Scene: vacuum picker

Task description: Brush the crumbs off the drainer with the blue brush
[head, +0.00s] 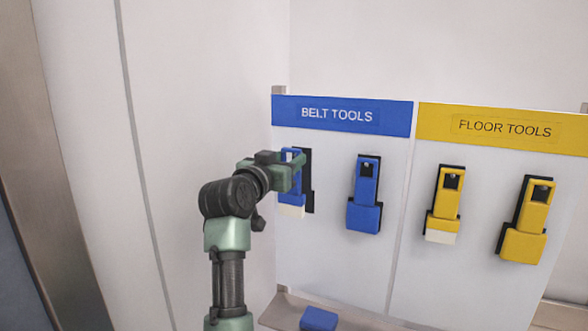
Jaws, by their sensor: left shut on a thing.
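A blue brush (293,198) with pale bristles at its lower end hangs upright at the left of the blue-headed tool board. My left gripper (296,171) is shut on its handle and hides part of it. The brush appears shifted left of its black outline (308,190) on the board; I cannot tell whether it still touches the board. My right gripper is not in view. No drainer or crumbs show.
The board has a blue "BELT TOOLS" sign (342,115) and a yellow "FLOOR TOOLS" sign (502,128). Another blue tool (364,215), a yellow brush (441,222) and another yellow tool (523,243) hang there. A blue object (319,319) sits on a ledge (283,311) below.

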